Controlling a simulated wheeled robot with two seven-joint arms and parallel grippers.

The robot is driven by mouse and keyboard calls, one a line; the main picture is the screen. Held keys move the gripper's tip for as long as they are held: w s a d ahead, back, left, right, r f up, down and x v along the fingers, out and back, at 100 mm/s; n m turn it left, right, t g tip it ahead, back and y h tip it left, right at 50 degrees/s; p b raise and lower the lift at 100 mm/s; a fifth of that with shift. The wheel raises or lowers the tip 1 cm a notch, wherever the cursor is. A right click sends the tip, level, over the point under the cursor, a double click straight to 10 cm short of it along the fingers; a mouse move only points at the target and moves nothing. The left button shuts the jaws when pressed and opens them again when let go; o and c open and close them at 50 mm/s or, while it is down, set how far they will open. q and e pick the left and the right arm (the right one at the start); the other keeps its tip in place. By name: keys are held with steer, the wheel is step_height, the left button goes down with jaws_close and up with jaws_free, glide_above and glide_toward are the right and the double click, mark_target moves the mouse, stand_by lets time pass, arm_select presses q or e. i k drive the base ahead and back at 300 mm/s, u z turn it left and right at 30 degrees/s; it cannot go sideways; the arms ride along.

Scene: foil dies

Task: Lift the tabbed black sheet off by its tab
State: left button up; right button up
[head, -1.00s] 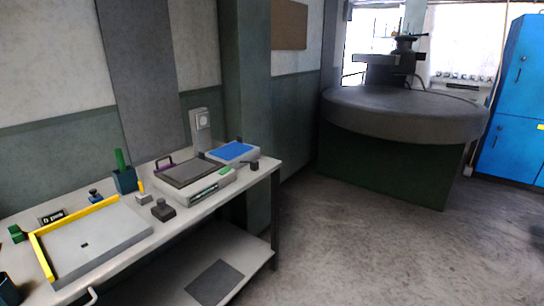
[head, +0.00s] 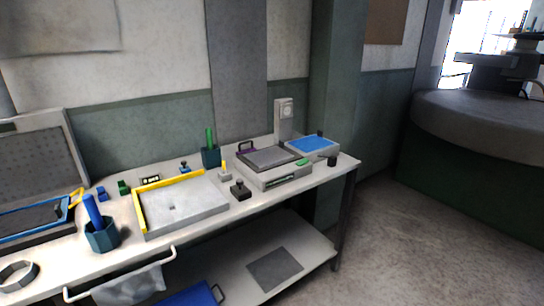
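A dark grey-black sheet or plate (head: 268,158) lies on top of a light grey boxy unit (head: 277,180) on the bench. Another flat dark sheet (head: 274,269) lies on the lower shelf. I cannot make out a tab on either one at this size. Neither of my grippers shows in the head view.
The white bench (head: 122,248) also holds a pale tray with a yellow edge (head: 181,205), a small black block (head: 240,191), a blue-topped box (head: 313,146), pen cups, and a blue-framed item at left. A towel (head: 130,287) hangs in front. Open floor lies right.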

mark_target(23, 220)
steer(key=z, duration=0.45)
steer(key=k, duration=0.45)
steer(key=u, duration=1.15)
